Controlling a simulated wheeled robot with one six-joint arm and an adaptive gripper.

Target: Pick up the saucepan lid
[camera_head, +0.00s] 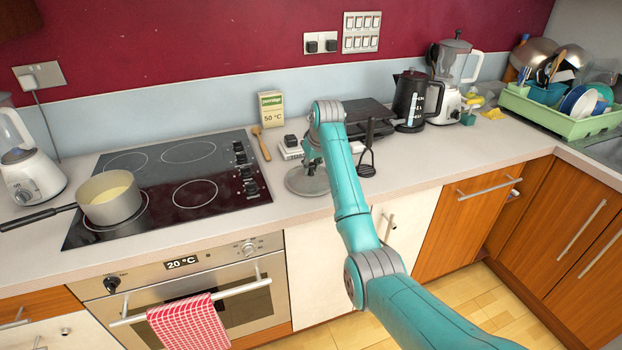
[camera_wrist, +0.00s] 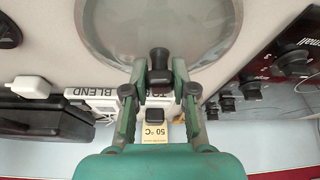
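The saucepan lid (camera_head: 298,185) lies on the counter to the right of the hob, partly behind my arm. In the wrist view the lid (camera_wrist: 205,25) is a round grey glass disc with a pale rim, and its dark knob (camera_wrist: 158,58) points toward the camera. My gripper (camera_wrist: 160,66) is open, with one finger on each side of the knob and small gaps visible between. In the head view my arm mostly hides the gripper, which is low over the lid. I cannot tell how far the fingertips reach down along the knob.
A saucepan (camera_head: 110,203) stands on the hob (camera_head: 170,160). A wooden spoon (camera_head: 261,143), a white scale-like box (camera_head: 291,151) and a dark spatula (camera_head: 367,160) are close around the lid. A kettle (camera_head: 411,100) and blender (camera_head: 452,85) stand further right. The counter front right of the lid is clear.

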